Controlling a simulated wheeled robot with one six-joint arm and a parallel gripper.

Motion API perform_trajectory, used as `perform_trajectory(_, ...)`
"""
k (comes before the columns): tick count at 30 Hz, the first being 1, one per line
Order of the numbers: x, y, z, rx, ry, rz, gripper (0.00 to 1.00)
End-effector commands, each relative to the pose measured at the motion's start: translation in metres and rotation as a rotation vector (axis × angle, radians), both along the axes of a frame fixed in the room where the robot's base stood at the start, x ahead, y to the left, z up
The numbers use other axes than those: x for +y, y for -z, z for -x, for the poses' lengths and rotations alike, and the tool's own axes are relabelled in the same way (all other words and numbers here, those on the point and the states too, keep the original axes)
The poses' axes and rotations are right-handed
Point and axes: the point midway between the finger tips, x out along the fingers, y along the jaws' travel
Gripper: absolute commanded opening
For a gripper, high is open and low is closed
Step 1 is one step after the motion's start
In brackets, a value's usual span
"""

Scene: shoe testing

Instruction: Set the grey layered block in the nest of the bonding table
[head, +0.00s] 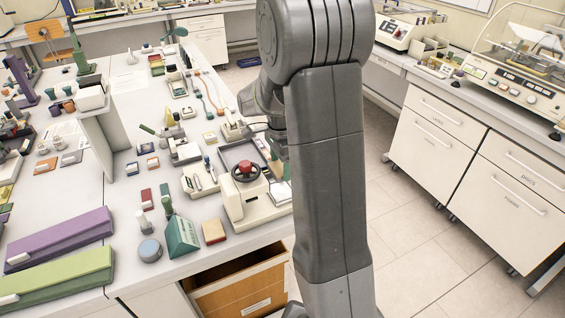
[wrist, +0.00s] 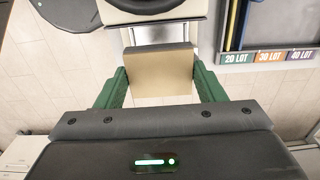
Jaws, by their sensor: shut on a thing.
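My gripper (wrist: 158,88) shows in the wrist view with its two green fingers closed on the sides of a block (wrist: 158,72). The block's visible face is plain tan; its grey layers cannot be made out. Pale floor shows below the block, and a silver plate or bracket (wrist: 157,33) lies just beyond its far edge. Whether they touch cannot be told. In the head view my arm hides the gripper and the block. A cream machine with a red knob (head: 246,170) stands at the bench's right edge. The nest of the bonding table cannot be clearly identified.
A dark tray (wrist: 283,25) with lot labels (wrist: 268,57) lies right of the block in the wrist view. An open wooden drawer (head: 240,284) juts out below.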

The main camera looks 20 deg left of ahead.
Motion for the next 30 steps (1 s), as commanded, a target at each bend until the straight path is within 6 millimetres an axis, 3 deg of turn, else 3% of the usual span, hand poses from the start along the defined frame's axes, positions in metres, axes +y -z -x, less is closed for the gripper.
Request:
perform_trajectory(8,0.0,0.012,0.0,0.001,-0.001,0.001,0.4)
perform_trajectory(21,0.0,0.051,0.0,0.0,-0.001,0.0,0.4)
perform_trajectory(30,0.0,0.058,0.0,0.0,-0.001,0.0,0.4)
